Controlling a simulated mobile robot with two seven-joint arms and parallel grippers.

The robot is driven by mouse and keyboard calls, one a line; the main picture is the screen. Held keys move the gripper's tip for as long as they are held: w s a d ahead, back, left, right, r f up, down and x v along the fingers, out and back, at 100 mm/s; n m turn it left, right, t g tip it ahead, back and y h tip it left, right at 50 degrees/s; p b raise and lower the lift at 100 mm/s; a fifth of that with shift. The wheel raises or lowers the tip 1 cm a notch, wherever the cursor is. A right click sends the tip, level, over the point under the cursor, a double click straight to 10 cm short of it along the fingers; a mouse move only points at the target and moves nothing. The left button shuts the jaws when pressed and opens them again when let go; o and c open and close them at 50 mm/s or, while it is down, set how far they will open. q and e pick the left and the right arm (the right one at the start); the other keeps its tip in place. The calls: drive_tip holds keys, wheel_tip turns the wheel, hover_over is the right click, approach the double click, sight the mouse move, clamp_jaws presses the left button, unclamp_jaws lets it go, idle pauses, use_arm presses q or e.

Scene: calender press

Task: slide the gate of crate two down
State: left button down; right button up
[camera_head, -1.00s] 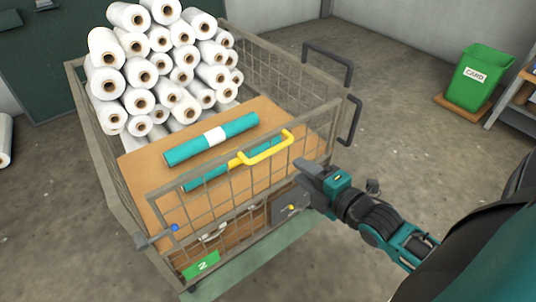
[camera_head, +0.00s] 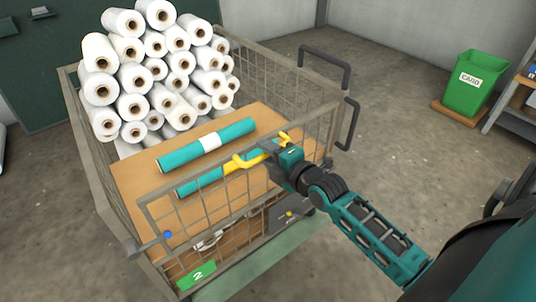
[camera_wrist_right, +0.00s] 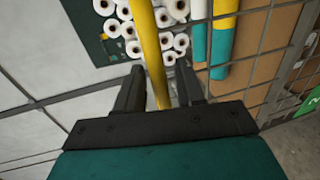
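Crate two is a wire-mesh crate with a green "2" label (camera_head: 196,275) low on its front. Its gate (camera_head: 165,193) is the front mesh panel, standing raised above the front opening. A yellow handle (camera_head: 240,162) sits on the gate's top rail. In the right wrist view, the yellow handle (camera_wrist_right: 150,45) runs between my two spread fingers (camera_wrist_right: 160,72), with a gap visible beside the right finger. The gripper covers part of the handle in the head view. My left gripper is out of view.
White rolls (camera_head: 160,75) are stacked at the crate's back. A teal roll (camera_head: 205,145) with a white band lies on the brown board (camera_head: 135,180). A blue-tipped lever (camera_head: 167,235) is at the front left. A green bin (camera_head: 475,85) stands at far right. Floor right of the crate is clear.

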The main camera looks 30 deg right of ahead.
clamp_jaws()
idle(0.3)
idle(0.3)
